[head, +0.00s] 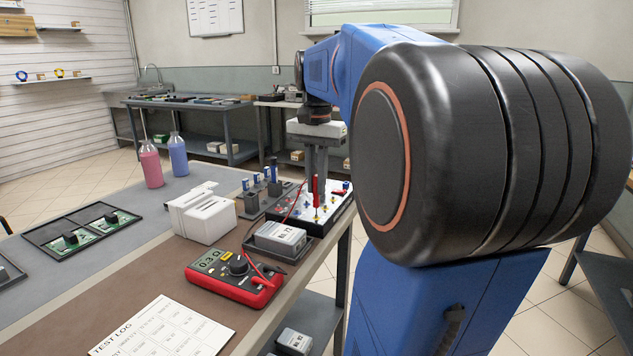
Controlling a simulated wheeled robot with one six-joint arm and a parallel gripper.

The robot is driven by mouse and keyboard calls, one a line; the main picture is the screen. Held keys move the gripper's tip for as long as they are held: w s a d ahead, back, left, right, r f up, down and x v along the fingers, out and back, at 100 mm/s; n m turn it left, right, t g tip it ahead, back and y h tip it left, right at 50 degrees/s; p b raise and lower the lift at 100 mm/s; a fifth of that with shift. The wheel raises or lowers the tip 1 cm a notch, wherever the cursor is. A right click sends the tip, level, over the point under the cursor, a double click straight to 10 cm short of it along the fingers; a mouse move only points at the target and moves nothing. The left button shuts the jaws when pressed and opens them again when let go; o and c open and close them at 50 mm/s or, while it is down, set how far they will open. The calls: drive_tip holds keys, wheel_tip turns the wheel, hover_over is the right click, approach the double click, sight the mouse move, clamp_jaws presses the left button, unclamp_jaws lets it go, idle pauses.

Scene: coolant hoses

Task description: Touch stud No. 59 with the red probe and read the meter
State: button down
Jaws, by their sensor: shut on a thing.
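My gripper (317,170) points down over the stud board and is shut on the red probe. The red probe (316,194) is upright, its lower end at or just above the board; I cannot tell whether it touches a stud. The board (335,208) has a white top with several small coloured studs, and their numbers are too small to read, so I cannot pick out No. 59. The red meter (232,290) lies on the bench at front centre; its display seems to read 0.3 Ω. Red and black leads are at its right side.
A white box (205,218), a holder with blue-topped items (262,190), two bottles (151,165) and a test log sheet (163,328) are on the bench. My arm hides the right side.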

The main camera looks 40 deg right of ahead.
drive_tip(key=shift+r, duration=3.5)
